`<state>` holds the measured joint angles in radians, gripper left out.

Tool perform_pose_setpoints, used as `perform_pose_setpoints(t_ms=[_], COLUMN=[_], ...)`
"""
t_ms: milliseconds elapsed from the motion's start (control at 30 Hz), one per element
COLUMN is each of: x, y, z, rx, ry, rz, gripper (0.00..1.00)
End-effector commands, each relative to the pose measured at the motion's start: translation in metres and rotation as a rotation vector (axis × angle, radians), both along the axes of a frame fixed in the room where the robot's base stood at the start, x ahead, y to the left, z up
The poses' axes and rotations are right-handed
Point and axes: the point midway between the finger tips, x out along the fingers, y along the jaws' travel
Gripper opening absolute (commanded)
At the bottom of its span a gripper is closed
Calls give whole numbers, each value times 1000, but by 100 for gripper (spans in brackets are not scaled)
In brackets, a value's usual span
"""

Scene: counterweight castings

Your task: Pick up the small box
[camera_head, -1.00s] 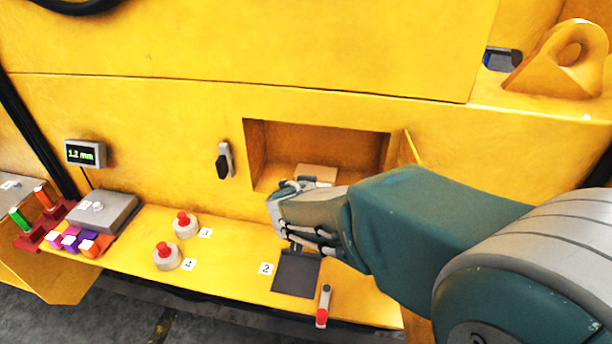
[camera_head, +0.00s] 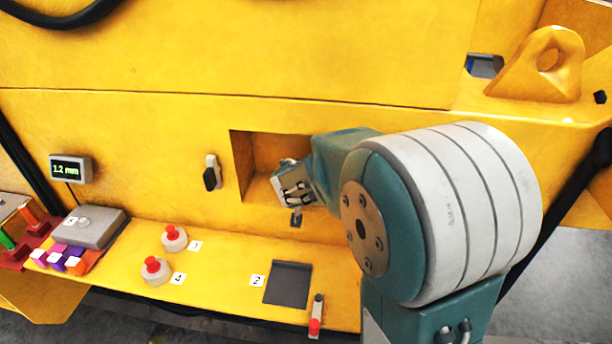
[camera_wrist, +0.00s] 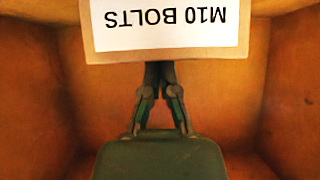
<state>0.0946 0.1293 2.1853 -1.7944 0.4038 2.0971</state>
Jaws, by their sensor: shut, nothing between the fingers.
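The small box (camera_wrist: 168,50) shows at the top of the wrist view, cut off by the frame. It is tan cardboard with a white label reading M10 BOLTS upside down. My gripper (camera_wrist: 158,75) is shut and empty, its fingers meeting at the box's lower edge in that view. Whether they touch it or pass beneath it I cannot tell. In the head view my gripper (camera_head: 290,188) is at the opening of the recess (camera_head: 243,165) in the yellow casting. The box is hidden there behind my arm and gripper.
The recess has brown walls close on both sides. Below it a yellow ledge (camera_head: 225,275) holds red buttons (camera_head: 174,235), a dark square pad (camera_head: 288,284) and a red-tipped lever (camera_head: 315,318). A black-handled switch (camera_head: 211,174) is on the wall left of the recess.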

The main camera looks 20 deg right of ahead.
Motion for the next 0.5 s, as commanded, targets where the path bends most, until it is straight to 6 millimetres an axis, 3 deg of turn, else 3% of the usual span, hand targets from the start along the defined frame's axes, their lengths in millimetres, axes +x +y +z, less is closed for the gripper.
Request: perform_pose_setpoints(t_ms=[233,500], x=[-6,-29], y=[4,19], z=[-7,-8], rx=[7,9], ry=[16,16], rz=[3,3], gripper=[0,0])
